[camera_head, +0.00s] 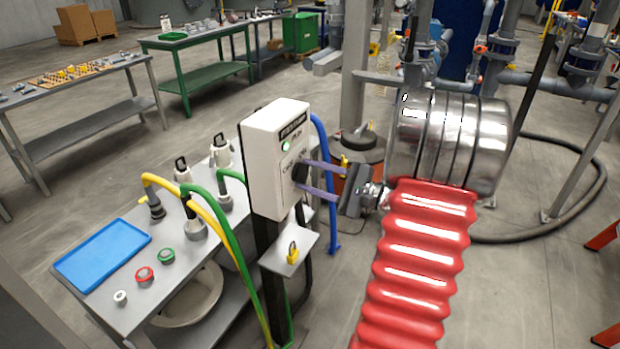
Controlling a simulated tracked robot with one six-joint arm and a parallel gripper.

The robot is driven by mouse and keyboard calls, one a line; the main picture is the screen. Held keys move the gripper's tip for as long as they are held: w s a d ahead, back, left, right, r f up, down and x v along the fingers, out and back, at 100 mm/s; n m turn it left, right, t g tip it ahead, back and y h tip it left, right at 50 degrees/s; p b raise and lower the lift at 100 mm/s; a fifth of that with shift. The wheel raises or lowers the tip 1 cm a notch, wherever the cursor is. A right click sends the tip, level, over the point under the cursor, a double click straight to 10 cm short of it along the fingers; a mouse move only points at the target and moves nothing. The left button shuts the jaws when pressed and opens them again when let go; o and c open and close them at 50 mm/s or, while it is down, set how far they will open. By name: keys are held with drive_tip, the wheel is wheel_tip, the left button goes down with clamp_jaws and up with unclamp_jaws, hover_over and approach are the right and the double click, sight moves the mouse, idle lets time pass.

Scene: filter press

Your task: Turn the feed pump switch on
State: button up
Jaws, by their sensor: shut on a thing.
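The white control box (267,160) stands on a dark post near the middle of the view. It has a dark label plate (293,126) at the top, too small to read surely, and a green lamp (286,146) that looks bright. Below the lamp is the black switch knob (299,173). My gripper (304,176) comes in from the right, with its two purple fingers on either side of the knob, shut on it. The fingers partly hide the box's lower front, and the knob's exact angle is hard to tell.
A grey table (110,293) on the left holds a blue tray (103,253), hose couplings and buttons. Yellow and green hoses curve beside the post. A small shelf (276,262) with a yellow padlock (292,253) sits below the box. A blue hose (327,150) runs behind it.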

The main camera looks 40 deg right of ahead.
drive_tip(key=shift+f+m, duration=0.25)
drive_tip(key=shift+m, duration=0.45)
drive_tip(key=o, duration=0.8)
drive_tip(key=shift+c, duration=0.2)
drive_tip(key=o, duration=0.3)
drive_tip(key=shift+r, duration=0.1)
drive_tip(key=shift+s, duration=0.1)
drive_tip(key=v, duration=1.3)
drive_tip(key=shift+s, duration=0.35)
